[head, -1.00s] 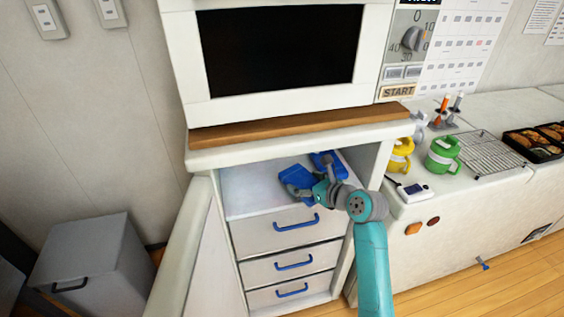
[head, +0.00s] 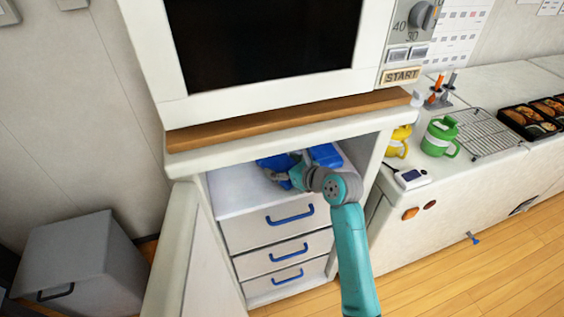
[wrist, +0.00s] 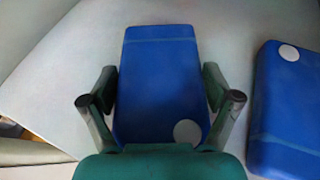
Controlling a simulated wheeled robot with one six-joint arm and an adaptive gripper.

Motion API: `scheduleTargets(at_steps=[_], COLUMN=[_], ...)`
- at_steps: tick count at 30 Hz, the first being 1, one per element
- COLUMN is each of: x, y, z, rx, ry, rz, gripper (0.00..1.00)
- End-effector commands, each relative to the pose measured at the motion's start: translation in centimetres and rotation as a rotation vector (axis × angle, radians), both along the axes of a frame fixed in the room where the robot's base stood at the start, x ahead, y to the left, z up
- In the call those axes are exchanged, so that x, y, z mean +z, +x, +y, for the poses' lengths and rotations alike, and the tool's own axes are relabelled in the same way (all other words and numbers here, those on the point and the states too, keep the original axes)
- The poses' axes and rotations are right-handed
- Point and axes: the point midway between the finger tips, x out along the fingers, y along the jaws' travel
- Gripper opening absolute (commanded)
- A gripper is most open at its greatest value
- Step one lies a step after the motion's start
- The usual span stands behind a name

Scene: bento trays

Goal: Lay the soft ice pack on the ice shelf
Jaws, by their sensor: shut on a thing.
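A blue ice pack (head: 270,166) is held in my gripper (head: 290,174) inside the open cabinet, over the white shelf (head: 232,196) above the drawers. In the wrist view the same pack, with a pale round spot, lies between the two fingers of my gripper (wrist: 160,95), which are closed on its sides. A second blue pack (wrist: 288,110) lies on the shelf to the right, apart from the held one; it also shows in the head view (head: 325,155). I cannot tell whether the held pack touches the shelf. My arm hides part of the shelf.
The cabinet's open door (head: 182,245) stands at the left and its right wall is close to my arm. Drawers with blue handles (head: 290,215) are below. Yellow and green mugs (head: 440,138), a wire rack and food trays stand on the right counter.

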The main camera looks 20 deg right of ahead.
Motion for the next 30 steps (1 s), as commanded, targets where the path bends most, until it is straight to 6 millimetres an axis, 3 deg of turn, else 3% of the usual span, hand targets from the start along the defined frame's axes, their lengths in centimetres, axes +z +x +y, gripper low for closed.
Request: scheduleTargets(at_steps=[5,6,7,20,26,30], x=[-0.1,-0.3,-0.2,0.1,1.1,1.1], y=[0.0,0.0,0.0,0.0,-2.2,-5.0], z=[0.0,0.0,0.0,-0.1,-1.0,-2.2], rx=[0.000,0.000,0.000,-0.001,-0.001,-0.003], ry=[0.000,0.000,0.000,0.000,0.000,0.001], rz=[-0.001,0.001,0.000,-0.001,-0.002,0.000], gripper=[0.32,0.90,0.98,1.00,1.00,1.00])
